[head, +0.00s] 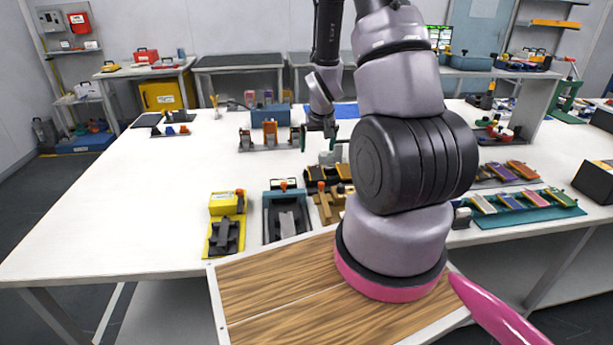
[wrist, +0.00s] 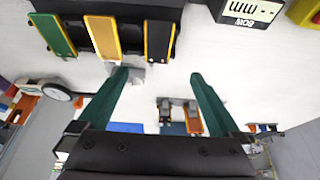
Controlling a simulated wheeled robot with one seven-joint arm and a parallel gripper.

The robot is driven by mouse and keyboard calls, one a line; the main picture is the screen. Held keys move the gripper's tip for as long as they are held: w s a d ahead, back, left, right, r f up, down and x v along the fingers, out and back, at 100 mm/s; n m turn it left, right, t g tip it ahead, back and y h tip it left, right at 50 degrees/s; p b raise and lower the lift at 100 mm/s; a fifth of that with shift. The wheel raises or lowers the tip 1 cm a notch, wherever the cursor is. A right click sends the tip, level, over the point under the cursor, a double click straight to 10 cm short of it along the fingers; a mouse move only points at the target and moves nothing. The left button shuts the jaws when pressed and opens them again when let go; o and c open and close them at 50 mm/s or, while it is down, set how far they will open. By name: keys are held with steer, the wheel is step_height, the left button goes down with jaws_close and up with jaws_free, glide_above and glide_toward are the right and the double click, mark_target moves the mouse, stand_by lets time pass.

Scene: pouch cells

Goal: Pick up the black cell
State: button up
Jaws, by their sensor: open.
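The black cell (wrist: 159,40), a dark flat slab with orange along its edges, shows in the wrist view at the right end of a dark rack. A yellow cell (wrist: 103,37) and a green cell (wrist: 53,35) lie to its left in the same rack. My gripper (wrist: 160,78) is open and empty, its two teal fingers apart and clear of the black cell, which lies beyond the fingertips in the picture. In the head view my gripper (head: 320,147) is over the white table, mostly behind my arm; I cannot single out the black cell there.
A small grey block (wrist: 137,58) sits between the rack and the left fingertip. A boxed display (wrist: 246,12) is at the wrist view's top right. In the head view, a yellow fixture (head: 227,205) and a teal-framed fixture (head: 284,192) stand at the near edge.

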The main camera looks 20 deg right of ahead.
glide_toward(316, 171)
steer(key=shift+w+a+f, duration=0.15)
steer(key=shift+w+f, duration=0.15)
steer(key=shift+f, duration=0.2)
steer(key=shift+w+a+f, duration=0.15)
steer(key=shift+w+f, duration=0.1)
steer(key=shift+f, duration=0.2)
steer(key=shift+d+x, duration=0.15)
steer(key=shift+x, duration=1.2)
steer(key=shift+d+x, duration=0.2)
steer(key=shift+x, duration=1.1)
steer(key=shift+f, duration=0.25)
steer(key=shift+c, duration=0.3)
steer(key=c, duration=1.3)
steer(key=shift+o, duration=0.2)
steer(key=shift+r, duration=0.1)
